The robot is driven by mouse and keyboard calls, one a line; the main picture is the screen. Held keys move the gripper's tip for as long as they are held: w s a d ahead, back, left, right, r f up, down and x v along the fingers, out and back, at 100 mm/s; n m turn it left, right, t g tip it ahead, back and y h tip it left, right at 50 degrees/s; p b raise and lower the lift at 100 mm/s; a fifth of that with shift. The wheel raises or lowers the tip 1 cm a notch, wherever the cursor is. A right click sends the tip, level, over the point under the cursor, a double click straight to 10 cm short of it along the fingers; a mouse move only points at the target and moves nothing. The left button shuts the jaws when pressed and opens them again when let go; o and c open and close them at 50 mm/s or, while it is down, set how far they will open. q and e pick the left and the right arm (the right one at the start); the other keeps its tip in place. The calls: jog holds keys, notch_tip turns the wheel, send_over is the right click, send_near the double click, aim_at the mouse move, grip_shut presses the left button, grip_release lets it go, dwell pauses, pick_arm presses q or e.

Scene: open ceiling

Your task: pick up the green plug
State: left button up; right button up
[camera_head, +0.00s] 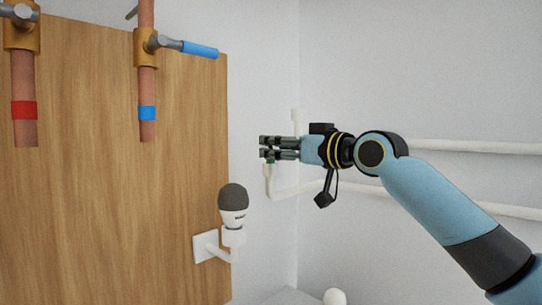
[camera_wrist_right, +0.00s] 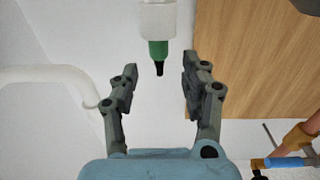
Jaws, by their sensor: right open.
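The green plug (camera_wrist_right: 158,48) shows in the right wrist view at the end of a white pipe fitting (camera_wrist_right: 157,17), with a black tip pointing toward my gripper. My right gripper (camera_wrist_right: 160,66) is open, with one finger on each side of the plug's tip and a visible gap to both. In the head view my right gripper (camera_head: 263,148) is by the white wall, at the upright end of a white pipe (camera_head: 271,185). The fingers largely hide the plug there. My left gripper is not in view.
A wooden panel (camera_head: 185,180) stands at the left with copper pipes (camera_head: 147,103) and a blue-handled valve (camera_head: 200,49). A dark-topped bulb-like fitting (camera_head: 233,205) sticks out by its lower edge. White pipes (camera_head: 470,148) run along the right wall.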

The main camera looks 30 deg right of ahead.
jog(key=x, duration=0.3)
jog(key=shift+s, duration=0.15)
jog(key=shift+d, duration=0.1)
jog(key=shift+c, duration=1)
grip_shut()
